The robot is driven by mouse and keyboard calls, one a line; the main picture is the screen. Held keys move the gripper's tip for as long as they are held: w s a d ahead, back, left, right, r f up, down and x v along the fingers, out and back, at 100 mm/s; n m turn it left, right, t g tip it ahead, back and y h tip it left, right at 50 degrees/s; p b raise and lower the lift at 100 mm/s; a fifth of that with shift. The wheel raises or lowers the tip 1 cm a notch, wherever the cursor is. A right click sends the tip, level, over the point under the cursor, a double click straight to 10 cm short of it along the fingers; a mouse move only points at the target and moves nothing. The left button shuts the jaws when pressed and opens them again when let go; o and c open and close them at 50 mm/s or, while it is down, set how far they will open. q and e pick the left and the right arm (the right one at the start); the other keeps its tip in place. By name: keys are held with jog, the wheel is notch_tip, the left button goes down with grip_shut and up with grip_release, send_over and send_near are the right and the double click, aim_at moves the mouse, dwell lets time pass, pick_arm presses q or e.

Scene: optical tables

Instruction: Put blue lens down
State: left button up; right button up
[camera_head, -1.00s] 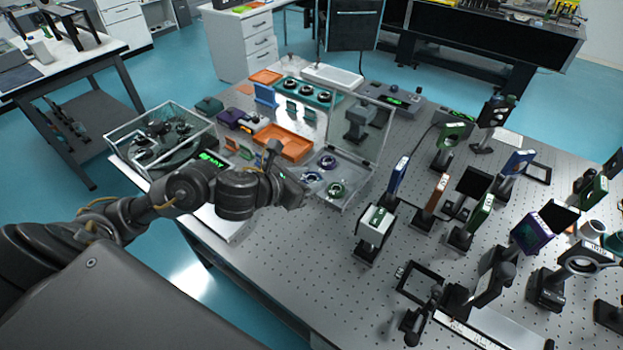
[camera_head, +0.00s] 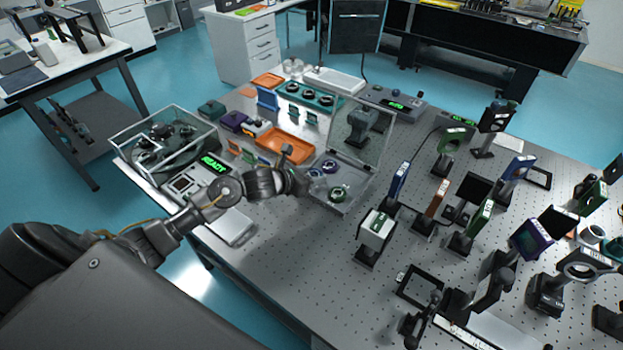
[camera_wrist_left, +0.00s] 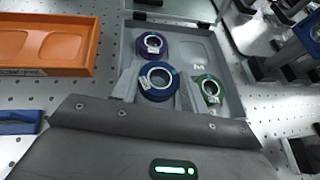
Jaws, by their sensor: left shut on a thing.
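The blue lens (camera_wrist_left: 158,82) is a dark blue ring with a white label. My left gripper (camera_wrist_left: 157,90) is shut on it, with a pale finger on each side, in the left wrist view. It is over the grey lens case, whose bare floor shows (camera_wrist_left: 197,52); I cannot tell whether the lens touches the floor. A purple lens (camera_wrist_left: 152,46) sits in the case just beyond, and a green lens (camera_wrist_left: 210,90) sits to the right. In the head view my left gripper (camera_head: 304,183) is at the left side of the open case (camera_head: 352,207), partly hiding the blue lens.
An orange tray (camera_head: 285,146) lies to the left of the case. The case's clear lid (camera_head: 362,135) stands up behind it. Several optical mounts, including a white box-shaped one (camera_head: 374,235), stand to the right. A glass-walled box (camera_head: 160,143) stands at the far left.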

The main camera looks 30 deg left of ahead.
pick_arm(q)
jog(key=shift+f, duration=1)
pick_arm(e)
jog(key=shift+r, duration=0.5)
pick_arm(q)
jog(key=shift+f, duration=0.25)
jog(key=o, duration=0.8)
jog(key=shift+s, duration=0.1)
jog(key=shift+c, duration=0.2)
pick_arm(e)
jog(key=shift+f, duration=0.25)
